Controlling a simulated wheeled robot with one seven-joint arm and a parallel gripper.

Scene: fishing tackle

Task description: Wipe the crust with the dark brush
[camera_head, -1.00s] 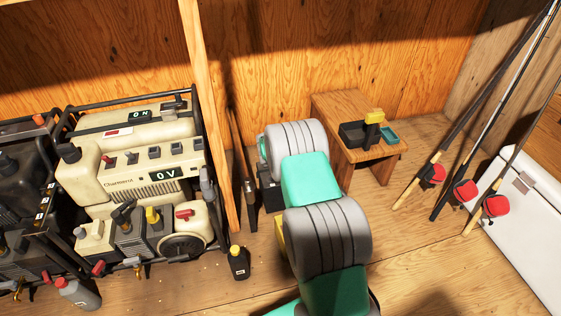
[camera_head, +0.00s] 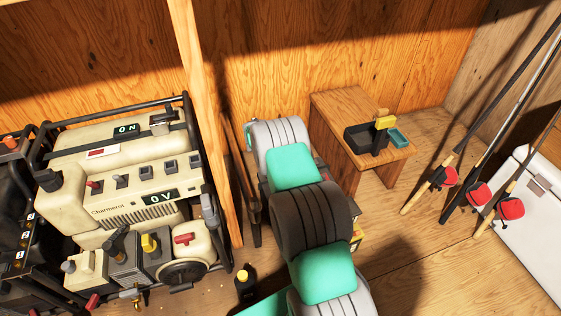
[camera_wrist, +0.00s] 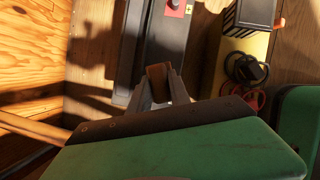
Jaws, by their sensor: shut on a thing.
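My gripper (camera_wrist: 160,88) shows in the wrist view, with its fingers closed on a narrow brown piece (camera_wrist: 157,74). This looks like part of the dark brush, but its bristles are out of sight. Just beyond the fingertips is a long dark grey case (camera_wrist: 165,45) with a red knob; I cannot tell whether the held piece touches it. In the head view my own arm hides the gripper and what it holds. I cannot make out the crust in either view.
A wooden stool (camera_head: 345,118) at the back carries a black tray (camera_head: 358,139), a yellow-topped dark item (camera_head: 381,132) and a teal dish (camera_head: 398,137). A cream generator (camera_head: 130,185) stands left. Rods (camera_head: 483,135) and a white cooler (camera_head: 535,215) are right. A dark bottle (camera_head: 245,283) stands near my arm.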

